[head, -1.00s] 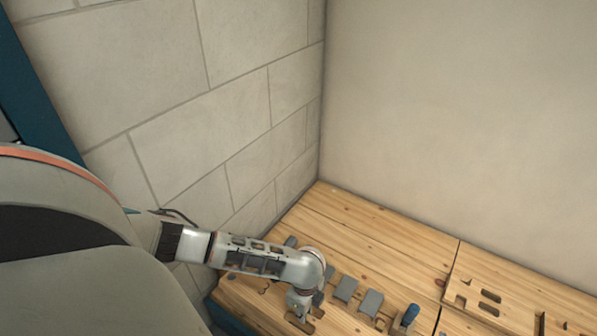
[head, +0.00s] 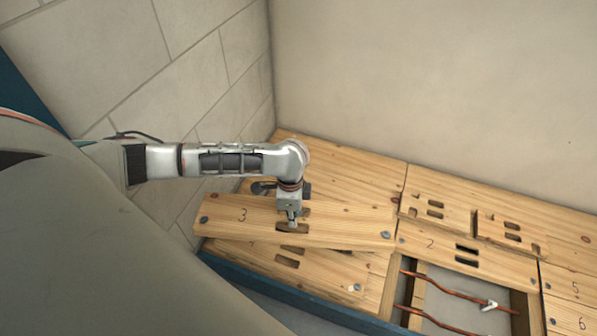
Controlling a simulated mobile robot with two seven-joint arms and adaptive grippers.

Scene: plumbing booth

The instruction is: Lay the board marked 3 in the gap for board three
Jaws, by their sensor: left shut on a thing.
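The board marked 3 (head: 240,215) is a long pale wooden plank with dark fixings at its ends and slots near its middle. My left gripper (head: 292,226) points down and is shut on the board at these slots. The board lies at a slight slant over other boards at the left, and its right end reaches near the board marked 2 (head: 420,240). An open gap (head: 455,304) in the floor lies in front of board 2, to the right of the held board. My right gripper is not in view.
Copper pipes (head: 450,289) with a pale fitting (head: 489,305) run through the gap. Boards marked 5 (head: 570,287) and 6 (head: 575,322) lie to its right. Slotted wooden pieces (head: 435,211) rest on the floor behind board 2. Walls stand at the left and back.

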